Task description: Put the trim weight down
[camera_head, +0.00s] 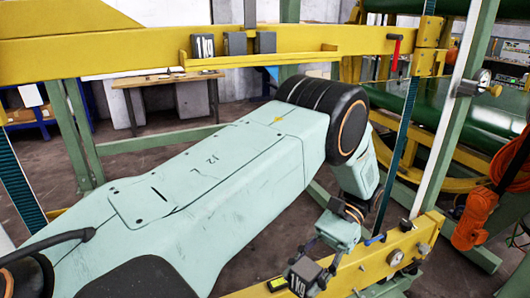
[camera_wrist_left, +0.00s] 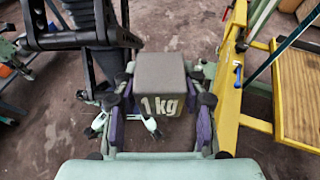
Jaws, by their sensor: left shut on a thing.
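The trim weight, a dark grey block marked "1 kg" (camera_head: 302,278), is at the bottom of the head view. It fills the middle of the left wrist view (camera_wrist_left: 160,80), its lettering facing my wrist. My left gripper (camera_head: 308,268) is shut on it, with one finger on each side (camera_wrist_left: 158,112). In the head view the block overlaps the near yellow beam (camera_head: 352,272). In the left wrist view it is left of the yellow beam (camera_wrist_left: 229,80), with floor around it. I cannot tell whether it touches anything below. My right gripper is not in view.
Several similar dark weights (camera_head: 235,44) stand on a yellow ledge (camera_head: 270,60) of the far beam. A red-handled pin (camera_head: 396,40) is at that beam's right. Green posts frame the space.

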